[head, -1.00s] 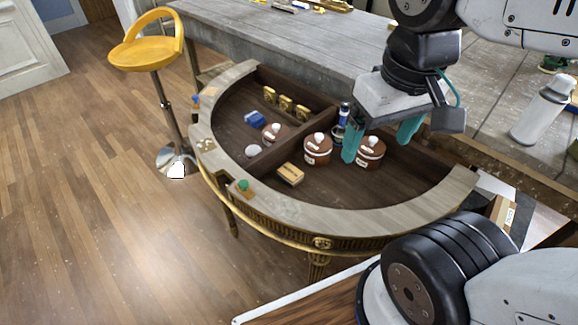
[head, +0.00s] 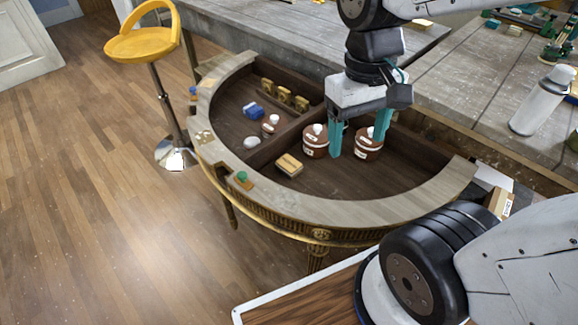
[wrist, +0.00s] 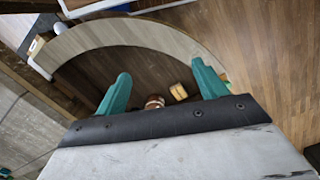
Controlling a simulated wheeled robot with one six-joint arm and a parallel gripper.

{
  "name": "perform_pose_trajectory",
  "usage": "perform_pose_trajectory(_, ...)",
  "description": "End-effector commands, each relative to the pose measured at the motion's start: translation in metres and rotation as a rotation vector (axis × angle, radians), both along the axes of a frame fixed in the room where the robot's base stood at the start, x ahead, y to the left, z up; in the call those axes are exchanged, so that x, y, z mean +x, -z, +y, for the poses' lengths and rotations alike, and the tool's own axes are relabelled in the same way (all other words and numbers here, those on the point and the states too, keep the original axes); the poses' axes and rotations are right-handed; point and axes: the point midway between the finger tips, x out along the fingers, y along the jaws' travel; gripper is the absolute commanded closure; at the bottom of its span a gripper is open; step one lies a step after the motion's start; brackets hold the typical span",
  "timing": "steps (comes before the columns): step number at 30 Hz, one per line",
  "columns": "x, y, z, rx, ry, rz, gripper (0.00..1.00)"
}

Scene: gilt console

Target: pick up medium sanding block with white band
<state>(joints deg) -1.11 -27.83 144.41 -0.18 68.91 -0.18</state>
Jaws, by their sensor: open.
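A tan, wood-coloured block (head: 289,165) lies flat in the right compartment of the curved console, near the divider. A paler stripe seems to run along it, but it is too small to confirm as a white band. It also shows in the wrist view (wrist: 178,92), between the fingers and nearer the right one. My gripper (head: 357,145) is open and empty, with teal fingers pointing down above the right compartment. It is to the right of the block and apart from it. The gripper also shows in the wrist view (wrist: 160,72).
Two brown jars with white knobs, a left one (head: 314,147) and a right one (head: 366,149), stand by my fingers. The left compartment holds a smaller jar (head: 269,127), a blue item (head: 253,110) and a white rounded thing (head: 251,142). A green-topped piece (head: 241,179) sits on the rim.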

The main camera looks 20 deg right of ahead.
Motion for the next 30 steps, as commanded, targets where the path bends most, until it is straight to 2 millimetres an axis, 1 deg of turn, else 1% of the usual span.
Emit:
perform_pose_trajectory(1, 0.011, 0.010, 0.001, 0.000, -0.010, 0.034, 0.29)
perform_pose_trajectory(5, 0.041, 0.036, 0.004, 0.002, -0.040, 0.086, 0.29)
perform_pose_trajectory(11, 0.089, 0.087, 0.010, 0.010, -0.103, 0.132, 0.29)
perform_pose_trajectory(17, 0.137, 0.151, 0.017, 0.020, -0.181, 0.136, 0.29)
perform_pose_trajectory(18, 0.147, 0.165, 0.018, 0.022, -0.199, 0.129, 0.29)
perform_pose_trajectory(21, 0.170, 0.195, 0.022, 0.027, -0.244, 0.101, 0.29)
perform_pose_trajectory(23, 0.183, 0.210, 0.023, 0.029, -0.270, 0.075, 0.29)
perform_pose_trajectory(24, 0.194, 0.218, 0.024, 0.030, -0.288, 0.049, 0.29)
perform_pose_trajectory(25, 0.204, 0.222, 0.025, 0.029, -0.306, 0.019, 0.29)
perform_pose_trajectory(27, 0.224, 0.218, 0.026, 0.025, -0.337, -0.056, 0.29)
perform_pose_trajectory(30, 0.231, 0.221, 0.027, 0.022, -0.363, -0.093, 0.29)
